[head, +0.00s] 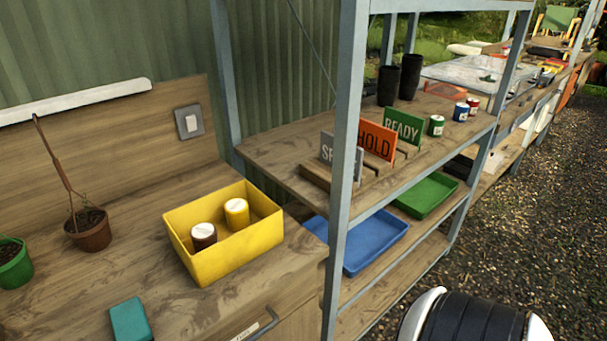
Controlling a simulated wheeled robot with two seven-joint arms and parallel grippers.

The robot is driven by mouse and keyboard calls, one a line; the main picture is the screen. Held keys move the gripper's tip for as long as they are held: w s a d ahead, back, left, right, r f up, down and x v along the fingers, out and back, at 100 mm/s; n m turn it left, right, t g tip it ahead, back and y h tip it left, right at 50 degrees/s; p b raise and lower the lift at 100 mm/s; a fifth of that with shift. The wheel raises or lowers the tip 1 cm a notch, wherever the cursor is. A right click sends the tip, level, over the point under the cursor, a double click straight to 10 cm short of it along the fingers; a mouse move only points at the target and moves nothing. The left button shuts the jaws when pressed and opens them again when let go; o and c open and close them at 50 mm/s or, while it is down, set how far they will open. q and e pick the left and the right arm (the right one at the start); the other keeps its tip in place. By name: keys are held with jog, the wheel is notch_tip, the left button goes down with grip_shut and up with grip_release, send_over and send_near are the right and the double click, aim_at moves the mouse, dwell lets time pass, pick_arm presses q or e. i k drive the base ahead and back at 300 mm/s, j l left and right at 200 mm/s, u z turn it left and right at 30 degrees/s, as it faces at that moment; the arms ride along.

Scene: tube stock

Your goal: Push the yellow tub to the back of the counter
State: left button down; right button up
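The yellow tub (236,261) is an open rectangular box on the wooden counter (130,262), near the counter's right end. Two small cans stand inside it, one dark brown (203,236) and one yellow (237,214), both with pale lids. Bare counter shows between the tub and the wooden back panel (130,120). Neither of my grippers is in view.
A plant in a brown pot (90,232) and a green pot (14,264) stand left of the tub. A teal block (131,320) lies near the front. A grey shelf post (342,200) rises just right of the counter.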

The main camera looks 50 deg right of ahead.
aim_at(264, 233)
jog(key=z, duration=1.05)
jog(key=u, duration=0.1)
